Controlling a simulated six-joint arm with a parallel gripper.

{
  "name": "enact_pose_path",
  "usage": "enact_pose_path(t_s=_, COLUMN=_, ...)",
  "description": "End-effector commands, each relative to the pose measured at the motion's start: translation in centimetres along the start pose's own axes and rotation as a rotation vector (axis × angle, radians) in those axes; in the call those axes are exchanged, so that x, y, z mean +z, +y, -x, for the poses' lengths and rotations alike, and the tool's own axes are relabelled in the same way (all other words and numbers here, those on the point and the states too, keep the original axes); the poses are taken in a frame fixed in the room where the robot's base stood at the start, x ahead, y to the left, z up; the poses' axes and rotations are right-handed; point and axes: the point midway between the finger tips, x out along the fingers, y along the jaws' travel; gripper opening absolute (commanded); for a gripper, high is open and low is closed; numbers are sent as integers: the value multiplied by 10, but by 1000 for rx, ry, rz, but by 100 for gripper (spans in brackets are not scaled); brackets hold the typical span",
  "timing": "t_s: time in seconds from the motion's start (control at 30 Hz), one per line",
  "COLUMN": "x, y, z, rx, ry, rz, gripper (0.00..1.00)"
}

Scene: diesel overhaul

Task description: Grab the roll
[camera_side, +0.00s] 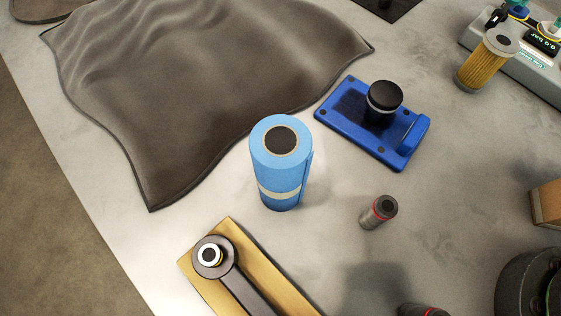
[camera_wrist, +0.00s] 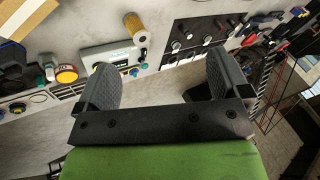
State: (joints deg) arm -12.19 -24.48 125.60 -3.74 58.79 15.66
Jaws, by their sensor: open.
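The roll (camera_side: 281,165) is blue with a pale band around its lower part and a dark core in its top end. It stands upright on the grey table in the side view, and nothing touches it from above. My gripper (camera_wrist: 165,82) shows in the wrist view with its two dark textured fingers wide apart and nothing between them. My gripper is not in the side view, and the roll does not show in the wrist view, so their distance cannot be told.
Around the roll are a brown cloth (camera_side: 200,90), a blue fixture (camera_side: 350,112) with a black knob, a small dark cylinder with a red ring (camera_side: 378,212), and a wooden block (camera_side: 195,262) bearing a rod. A yellow filter (camera_side: 484,65) stands by a gauge unit (camera_side: 541,62).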

Motion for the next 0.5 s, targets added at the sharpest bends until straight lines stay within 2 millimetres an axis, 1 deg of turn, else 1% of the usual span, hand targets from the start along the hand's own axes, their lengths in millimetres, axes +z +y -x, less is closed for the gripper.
enact_pose_path(t_s=0.03, x=-4, y=-22, z=-10, rx=10, ry=-61, rz=-20, gripper=95)
enact_pose_path(t_s=0.13, x=-5, y=-60, z=-29, rx=46, ry=-153, rz=-81, gripper=95)
enact_pose_path(t_s=0.17, x=-3, y=-72, z=-36, rx=60, ry=-178, rz=-98, gripper=95)
enact_pose_path(t_s=0.2, x=1, y=-87, z=-46, rx=81, ry=-210, rz=-122, gripper=95)
enact_pose_path(t_s=0.27, x=9, y=-110, z=-63, rx=118, ry=-250, rz=-156, gripper=95)
enact_pose_path(t_s=0.3, x=18, y=-124, z=-75, rx=146, ry=-276, rz=-178, gripper=95)
enact_pose_path(t_s=0.37, x=34, y=-145, z=-93, rx=191, ry=-306, rz=-210, gripper=95)
enact_pose_path(t_s=0.4, x=47, y=-157, z=-106, rx=224, ry=-323, rz=-230, gripper=95)
enact_pose_path(t_s=0.47, x=69, y=-174, z=-124, rx=273, ry=-342, rz=-260, gripper=95)
enact_pose_path(t_s=0.5, x=84, y=-182, z=-136, rx=305, ry=-348, rz=-279, gripper=95)
